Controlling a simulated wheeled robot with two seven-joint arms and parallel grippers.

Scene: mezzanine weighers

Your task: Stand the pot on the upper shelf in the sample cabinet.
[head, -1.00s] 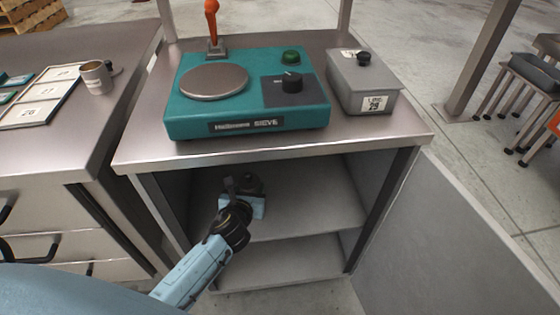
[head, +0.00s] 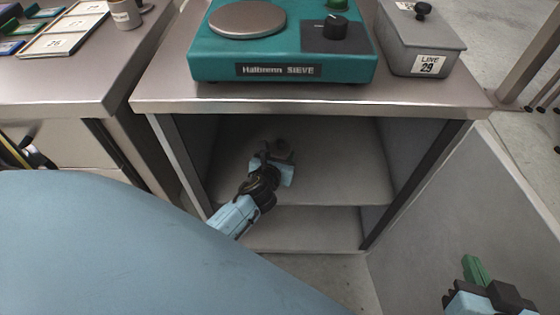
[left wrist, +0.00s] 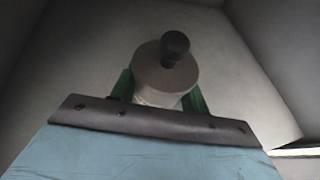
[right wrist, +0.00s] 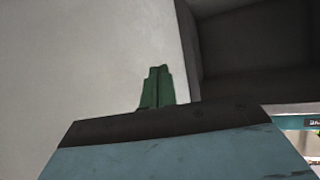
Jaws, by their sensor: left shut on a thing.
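The pot (left wrist: 158,80), pale with a flat lid and a dark round knob, sits between the green fingers of my left gripper (left wrist: 160,92) in the left wrist view. In the head view my left gripper (head: 277,165) reaches into the open sample cabinet (head: 465,112), over the upper shelf (head: 340,188). The pot is small and dark there, partly hidden behind the gripper. I cannot tell whether its base touches the shelf. My right gripper (head: 475,270) is shut and empty at lower right; its green fingers (right wrist: 157,88) are together in the right wrist view.
The open cabinet door (head: 450,200) stands at the right, close to my right gripper. A lower shelf (head: 300,232) lies below. The right part of the upper shelf is clear.

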